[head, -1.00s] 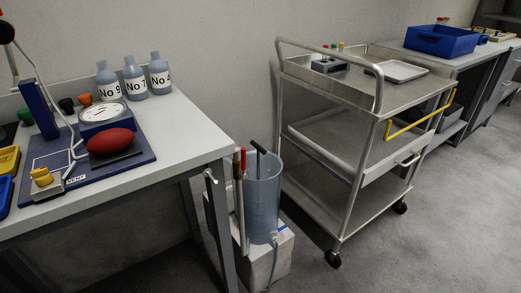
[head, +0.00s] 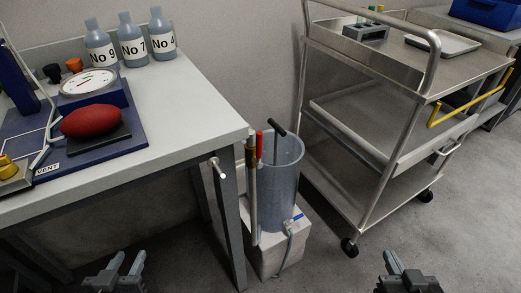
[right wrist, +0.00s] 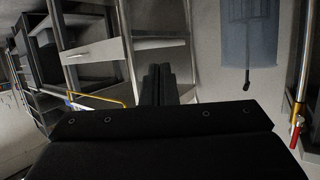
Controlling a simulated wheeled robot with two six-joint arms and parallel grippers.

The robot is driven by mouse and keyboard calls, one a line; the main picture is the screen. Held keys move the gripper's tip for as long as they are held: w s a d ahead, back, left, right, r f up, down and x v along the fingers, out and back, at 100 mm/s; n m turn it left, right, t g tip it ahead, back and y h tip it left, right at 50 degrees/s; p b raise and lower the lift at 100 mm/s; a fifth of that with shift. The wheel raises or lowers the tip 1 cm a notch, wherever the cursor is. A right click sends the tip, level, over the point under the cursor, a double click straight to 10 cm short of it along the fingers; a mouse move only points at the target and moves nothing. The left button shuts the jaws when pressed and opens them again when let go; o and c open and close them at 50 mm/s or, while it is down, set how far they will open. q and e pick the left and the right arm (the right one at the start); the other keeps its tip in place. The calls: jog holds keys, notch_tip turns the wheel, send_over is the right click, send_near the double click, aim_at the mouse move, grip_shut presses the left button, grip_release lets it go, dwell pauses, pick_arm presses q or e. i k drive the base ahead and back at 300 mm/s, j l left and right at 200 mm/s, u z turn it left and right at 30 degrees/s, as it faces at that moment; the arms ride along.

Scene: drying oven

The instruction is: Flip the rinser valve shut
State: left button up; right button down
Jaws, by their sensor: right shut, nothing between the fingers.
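The rinser is a translucent blue-grey cylinder (head: 281,185) with a black T-handled rod (head: 277,130) standing in it, on a white box. Beside its left side rises a pipe with a brass valve body (head: 251,154) and a red lever (head: 259,144) pointing up. In the right wrist view the red lever (right wrist: 296,136) and brass valve (right wrist: 298,112) are at the right edge, and the cylinder (right wrist: 250,35) is at the top. My left gripper (head: 129,256) is open and empty at the bottom left. My right gripper (head: 390,256) is shut and empty at the bottom right, apart from the rinser.
A bench (head: 190,123) with bottles, a dial scale and a red oval object stands left, its front leg close to the pipe. A steel cart (head: 385,140) with a yellow rail stands right. The floor between my grippers and the rinser looks clear.

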aim_at(256, 161)
jog(key=k+l+z, duration=0.6)
jog(key=k, duration=0.2)
